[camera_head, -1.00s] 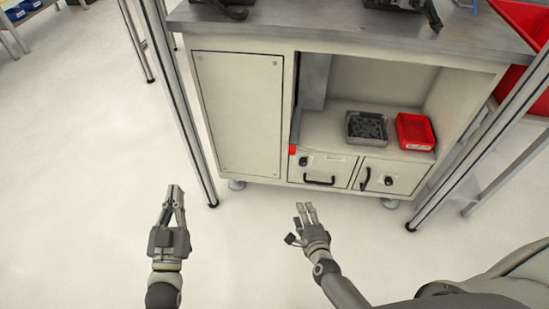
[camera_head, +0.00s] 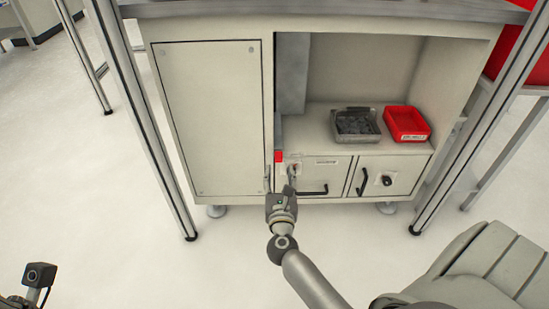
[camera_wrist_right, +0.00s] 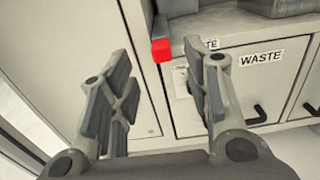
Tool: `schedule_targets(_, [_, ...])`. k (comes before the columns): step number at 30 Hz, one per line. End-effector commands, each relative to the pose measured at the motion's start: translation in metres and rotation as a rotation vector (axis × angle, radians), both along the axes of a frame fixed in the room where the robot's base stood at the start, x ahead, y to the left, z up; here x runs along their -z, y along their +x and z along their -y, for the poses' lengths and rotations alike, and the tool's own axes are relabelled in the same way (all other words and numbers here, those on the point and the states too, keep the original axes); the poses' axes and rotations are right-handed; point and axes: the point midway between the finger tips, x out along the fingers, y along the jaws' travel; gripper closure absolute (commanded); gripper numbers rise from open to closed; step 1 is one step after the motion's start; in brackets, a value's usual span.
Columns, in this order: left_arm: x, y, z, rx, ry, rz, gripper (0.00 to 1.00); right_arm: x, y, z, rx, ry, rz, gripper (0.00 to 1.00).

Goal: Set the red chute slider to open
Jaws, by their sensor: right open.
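The red slider block (camera_head: 278,156) sits at the upper left corner of the left drawer front, on the cabinet's middle post. It also shows in the right wrist view (camera_wrist_right: 161,50), near the middle of the picture, beyond and between the spread fingers. My right gripper (camera_head: 280,172) is open and empty, just below the red block in the head view. A gap seems to remain between fingers and block. The block's track and end positions cannot be made out. My left gripper's fingers are not in view.
The left drawer (camera_head: 318,175) has a black handle and a WASTE label (camera_wrist_right: 261,57). A similar front (camera_head: 392,178) is to its right. A grey tray (camera_head: 356,122) and red bin (camera_head: 407,121) stand on the shelf above. A metal frame post (camera_head: 145,125) rises at the left.

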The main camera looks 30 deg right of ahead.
Motion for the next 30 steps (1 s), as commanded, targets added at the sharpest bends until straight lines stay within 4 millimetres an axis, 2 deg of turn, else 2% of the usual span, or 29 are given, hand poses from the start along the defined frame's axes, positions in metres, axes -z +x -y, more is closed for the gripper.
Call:
schedule_targets(9, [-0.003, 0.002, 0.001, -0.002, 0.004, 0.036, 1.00, 0.000, 0.051, 0.031, -0.001, -0.006, 0.001, 0.55])
schedule_targets(15, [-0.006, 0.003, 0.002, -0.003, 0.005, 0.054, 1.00, 0.001, 0.072, 0.044, -0.001, -0.006, -0.001, 0.55])
schedule_targets(28, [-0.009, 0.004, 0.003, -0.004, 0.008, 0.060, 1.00, 0.000, 0.080, 0.049, -0.002, -0.005, -0.003, 0.55])
schedule_targets(30, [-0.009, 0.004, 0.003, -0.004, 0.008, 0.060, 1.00, 0.000, 0.080, 0.049, -0.002, -0.005, -0.003, 0.64])
